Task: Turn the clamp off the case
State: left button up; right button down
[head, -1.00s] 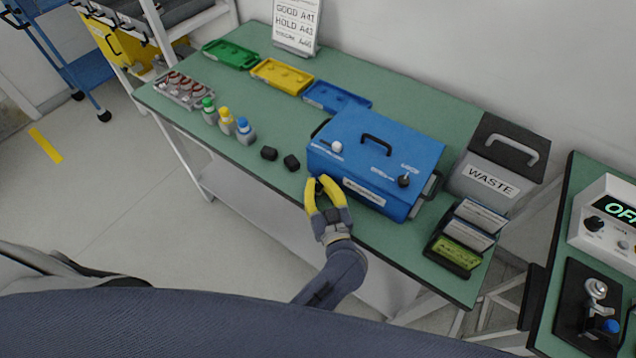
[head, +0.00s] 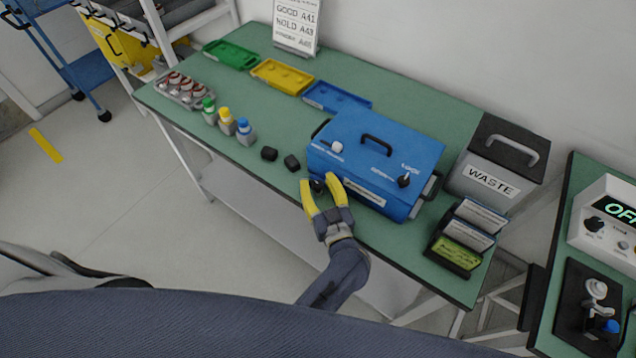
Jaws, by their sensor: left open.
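The blue case (head: 350,150) stands on the green bench, its lid shut, with a black handle (head: 376,144) on top. A white knob (head: 337,147) is at the left of the lid and a black knob (head: 404,181) at the right, with small lettering beside them too blurred to read. I cannot tell for certain which part is the clamp. My left gripper (head: 319,181) has yellow fingers, spread open at the case's front left corner. A small dark part (head: 317,186) shows between the fingers; contact cannot be told. My right gripper is out of view.
Two black blocks (head: 292,162) lie left of the case, near several capped bottles (head: 226,120). Coloured trays (head: 283,76) lie behind. A waste bin (head: 488,170) and a card rack (head: 462,240) stand close on the right.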

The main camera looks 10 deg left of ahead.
pick_arm(q)
jog(key=shift+d, duration=0.1)
jog(key=shift+f, duration=0.1)
dwell(0.3)
jog(key=shift+m+h, duration=0.3)
jog(key=shift+m+t+h, duration=0.55)
jog(key=shift+m+h, duration=0.4)
jog(key=shift+h, duration=0.45)
jog(key=shift+m+t+h, duration=0.55)
jog(key=shift+m+h, duration=0.4)
jog(key=shift+h, duration=0.45)
jog(key=shift+w+m+h, duration=0.1)
jog(key=shift+m+h, duration=1.6)
jog(key=shift+h, duration=0.8)
jog(key=shift+m+g+h, duration=0.65)
jog(key=shift+m+h, duration=0.55)
jog(key=shift+h, duration=0.65)
jog(key=shift+m+g+h, duration=0.65)
jog(key=shift+m+h, duration=0.55)
jog(key=shift+h, duration=0.65)
jog(key=shift+m+g+h, duration=0.9)
jog(key=shift+h, duration=0.3)
